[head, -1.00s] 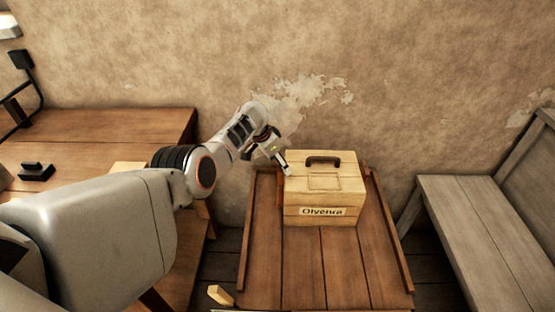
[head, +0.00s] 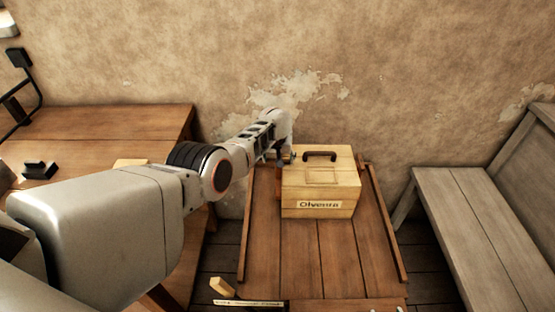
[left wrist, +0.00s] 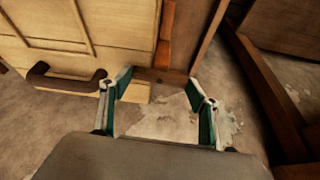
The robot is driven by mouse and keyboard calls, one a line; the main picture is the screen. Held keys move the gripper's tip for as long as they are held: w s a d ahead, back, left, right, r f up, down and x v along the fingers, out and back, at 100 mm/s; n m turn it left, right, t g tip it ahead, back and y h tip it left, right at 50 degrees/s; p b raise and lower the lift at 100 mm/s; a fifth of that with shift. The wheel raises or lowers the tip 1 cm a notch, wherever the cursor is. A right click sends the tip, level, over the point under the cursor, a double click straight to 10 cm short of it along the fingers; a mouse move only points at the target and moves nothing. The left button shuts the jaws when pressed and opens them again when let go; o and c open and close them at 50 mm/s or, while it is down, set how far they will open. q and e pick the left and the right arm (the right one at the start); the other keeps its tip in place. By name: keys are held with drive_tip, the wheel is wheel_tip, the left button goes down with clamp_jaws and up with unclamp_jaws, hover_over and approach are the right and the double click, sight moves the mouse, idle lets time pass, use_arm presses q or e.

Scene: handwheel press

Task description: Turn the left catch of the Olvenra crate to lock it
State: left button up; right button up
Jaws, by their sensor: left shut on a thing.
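The Olvenra crate (head: 318,190) is a pale wooden box with a dark handle on its lid and a name label on its front. It sits on a brown slatted table and also shows in the left wrist view (left wrist: 95,25). My left gripper (head: 284,160) is at its far left side, its fingers mostly hidden by the wrist. In the left wrist view my left gripper (left wrist: 158,80) has its fingertips at the two ends of a short brown bar, apparently the left catch (left wrist: 160,76), and is shut on it. My right gripper is not in view.
The brown table (head: 335,262) has raised side rails; the left rail (head: 245,235) runs close to the crate. A workbench (head: 120,125) stands left and a grey bench (head: 470,225) right. The wall is close behind. The table front is clear.

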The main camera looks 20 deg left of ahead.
use_arm(q)
drive_tip(key=shift+s+d+f+n, duration=0.1)
drive_tip(key=shift+f+n, duration=0.1)
drive_tip(key=shift+n, duration=0.2)
idle(0.3)
drive_tip(key=o, duration=1.1)
drive_tip(key=shift+r, duration=0.1)
drive_tip(key=shift+r, duration=0.2)
drive_tip(key=shift+w+r, duration=0.2)
drive_tip(key=shift+r, duration=0.25)
drive_tip(key=shift+s+r, duration=0.15)
drive_tip(key=shift+r, duration=4.2)
